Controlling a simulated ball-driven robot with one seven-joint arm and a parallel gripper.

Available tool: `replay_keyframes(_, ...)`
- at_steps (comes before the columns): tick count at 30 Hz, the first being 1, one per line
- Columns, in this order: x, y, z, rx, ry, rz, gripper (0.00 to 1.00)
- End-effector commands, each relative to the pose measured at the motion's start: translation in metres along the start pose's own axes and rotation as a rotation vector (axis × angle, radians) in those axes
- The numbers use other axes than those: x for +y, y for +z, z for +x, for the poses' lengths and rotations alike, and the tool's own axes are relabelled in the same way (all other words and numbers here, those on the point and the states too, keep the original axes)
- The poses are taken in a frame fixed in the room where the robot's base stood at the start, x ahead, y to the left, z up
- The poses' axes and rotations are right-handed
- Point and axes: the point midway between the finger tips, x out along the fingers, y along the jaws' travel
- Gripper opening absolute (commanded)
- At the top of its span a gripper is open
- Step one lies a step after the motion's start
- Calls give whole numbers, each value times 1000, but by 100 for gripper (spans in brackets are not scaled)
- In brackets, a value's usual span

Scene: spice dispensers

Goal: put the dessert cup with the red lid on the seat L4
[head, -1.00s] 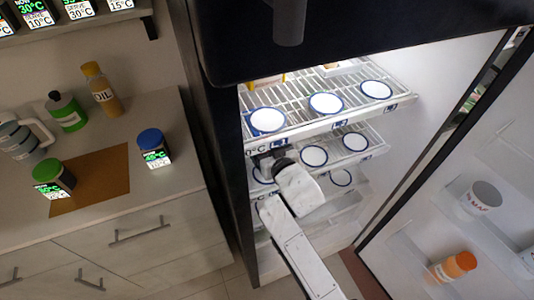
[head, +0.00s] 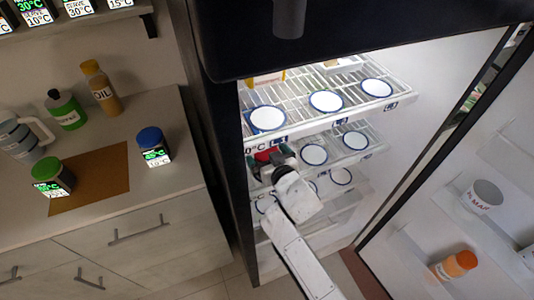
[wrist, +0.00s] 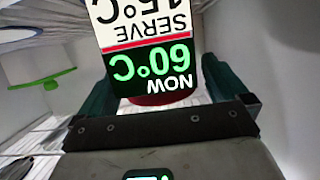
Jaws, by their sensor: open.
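The dessert cup's red lid (head: 267,155) shows at the left end of the fridge's middle shelf, mostly hidden by my gripper (head: 270,160). In the wrist view the cup's label (wrist: 150,45) is upside down and reads NOW 60°C, SERVE 15°C. A red edge of the lid (wrist: 160,99) shows below it. My gripper's teal fingers (wrist: 165,90) are open on either side of the cup; I cannot tell if they touch it. Whether the cup rests on the shelf is hidden. I cannot read L4 on any shelf tag.
White blue-rimmed seats (head: 313,155) sit on several wire shelves. The upper shelf (head: 300,127) is close above my gripper. The open fridge door (head: 450,215) is at right. Green-lidded (head: 52,177) and blue-lidded (head: 154,147) cups stand on the left counter.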

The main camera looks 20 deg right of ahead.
Motion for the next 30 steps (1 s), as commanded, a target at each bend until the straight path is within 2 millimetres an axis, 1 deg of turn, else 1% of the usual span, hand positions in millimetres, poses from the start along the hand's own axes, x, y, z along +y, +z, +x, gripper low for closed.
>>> replay_keyframes(6,0,-4,-1,0,0,0,100)
replay_keyframes(8,0,-2,-6,0,0,0,100)
replay_keyframes(11,0,-1,-20,-1,0,0,100)
replay_keyframes(21,0,-1,-87,0,0,0,100)
replay_keyframes(25,0,-1,-106,-1,1,0,100)
replay_keyframes(30,0,-2,-119,0,1,0,100)
